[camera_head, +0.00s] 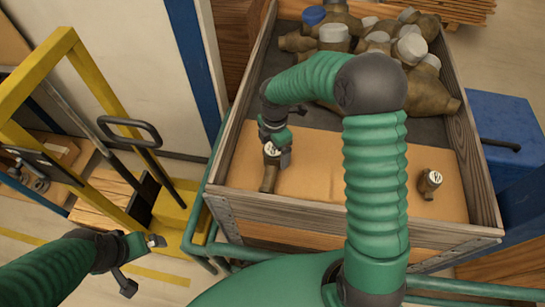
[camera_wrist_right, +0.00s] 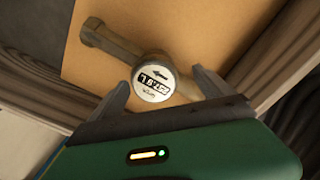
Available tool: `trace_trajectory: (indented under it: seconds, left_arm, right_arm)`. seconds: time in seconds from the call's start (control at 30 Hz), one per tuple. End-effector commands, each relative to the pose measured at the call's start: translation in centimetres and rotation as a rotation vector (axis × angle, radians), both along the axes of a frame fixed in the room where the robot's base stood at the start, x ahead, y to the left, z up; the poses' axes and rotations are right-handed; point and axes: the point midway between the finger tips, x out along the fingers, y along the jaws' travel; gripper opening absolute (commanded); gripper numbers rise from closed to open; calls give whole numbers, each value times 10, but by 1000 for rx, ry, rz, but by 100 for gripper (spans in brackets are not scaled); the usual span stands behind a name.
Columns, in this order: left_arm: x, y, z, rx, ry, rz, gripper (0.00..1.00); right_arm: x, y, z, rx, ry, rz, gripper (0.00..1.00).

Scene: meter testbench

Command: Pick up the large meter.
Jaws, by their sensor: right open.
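A brass meter (camera_head: 269,174) with a white round cap lies on the cardboard sheet in the crate, left of centre; its body looks long. In the right wrist view the meter (camera_wrist_right: 153,78) lies between the fingertips of my right gripper (camera_wrist_right: 163,92), its pipe body running from upper left to lower right. My right gripper (camera_head: 276,148) is open over the meter's cap, a finger on each side; I cannot tell whether they touch it. A shorter brass meter (camera_head: 429,183) stands on the cardboard at the right. My left gripper (camera_head: 139,262) is open and empty, outside the crate.
The wooden crate (camera_head: 345,216) has raised walls around the cardboard (camera_head: 320,165). Several brass meters (camera_head: 432,92) are heaped at its back. A yellow cart frame (camera_head: 45,75) stands left, a blue box (camera_head: 505,120) right. Cardboard between the two front meters is partly hidden by my right arm.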

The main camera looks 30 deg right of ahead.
Motion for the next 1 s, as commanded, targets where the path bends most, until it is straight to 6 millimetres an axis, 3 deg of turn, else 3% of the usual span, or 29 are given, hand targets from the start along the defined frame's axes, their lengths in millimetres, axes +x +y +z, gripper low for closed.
trace_trajectory:
  seconds: [0.23, 0.4, 0.67, 1.0]
  left_arm:
    - [0, 0, 9, 0, 0, -1, 100]
    - [0, 0, 17, 0, -1, 0, 100]
    - [0, 0, 16, 0, 0, 0, 100]
    - [0, 0, 16, 0, 0, 0, 100]
  right_arm:
    - [2, 1, -28, 0, 2, 1, 91]
    - [6, 1, -59, -1, 2, 1, 91]
    - [7, 0, -68, -1, -2, 1, 91]
    - [7, 0, -67, -1, -2, 0, 49]
